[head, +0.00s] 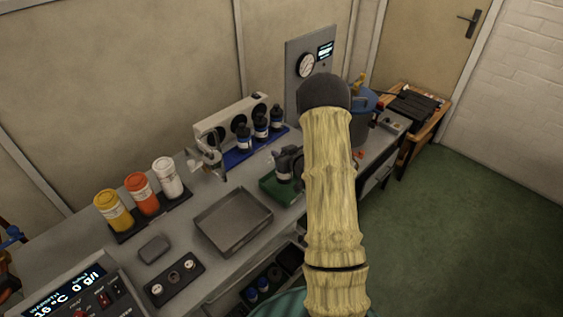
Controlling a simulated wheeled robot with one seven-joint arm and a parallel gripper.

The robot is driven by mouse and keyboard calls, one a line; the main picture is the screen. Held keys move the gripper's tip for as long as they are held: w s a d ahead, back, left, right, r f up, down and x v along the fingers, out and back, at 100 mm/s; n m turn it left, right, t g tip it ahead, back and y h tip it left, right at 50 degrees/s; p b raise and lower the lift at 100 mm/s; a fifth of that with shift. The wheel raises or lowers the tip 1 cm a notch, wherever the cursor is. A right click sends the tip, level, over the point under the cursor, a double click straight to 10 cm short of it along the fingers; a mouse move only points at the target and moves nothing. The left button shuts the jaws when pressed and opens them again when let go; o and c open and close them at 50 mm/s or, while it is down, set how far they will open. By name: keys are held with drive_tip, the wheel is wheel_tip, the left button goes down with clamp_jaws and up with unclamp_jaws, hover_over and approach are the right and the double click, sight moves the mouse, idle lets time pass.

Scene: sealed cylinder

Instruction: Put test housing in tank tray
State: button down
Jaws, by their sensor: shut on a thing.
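My arm's pale, ribbed links (330,190) and dark round joint (325,91) rise through the middle right of the head view. My gripper is not visible, and what it holds cannot be seen. A dark grey housing-like object (285,165) is at the green tray (272,190), just left of my arm; I cannot tell whether it is the test housing. Which tray is the tank tray is unclear.
An empty grey tray (232,221) lies mid-bench. Yellow (113,211), orange (142,194) and white (168,178) jars stand left. Dark bottles (260,127) stand on a blue tray (240,155). A gauge panel (311,65) rises behind. Green floor is clear at right.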

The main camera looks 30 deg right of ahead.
drive_tip(key=shift+f+p, duration=0.45)
drive_tip(key=shift+f, duration=1.6)
drive_tip(key=shift+f, duration=0.2)
drive_tip(key=c, duration=1.1)
unclamp_jaws()
drive_tip(key=shift+c, duration=0.2)
drive_tip(key=shift+r, duration=0.1)
drive_tip(key=shift+r, duration=0.15)
drive_tip(key=shift+s, duration=0.3)
drive_tip(key=b+v, duration=0.2)
drive_tip(key=v, duration=0.9)
drive_tip(key=shift+s+r+b, duration=0.15)
drive_tip(key=shift+s+b, duration=0.05)
drive_tip(key=shift+b, duration=0.15)
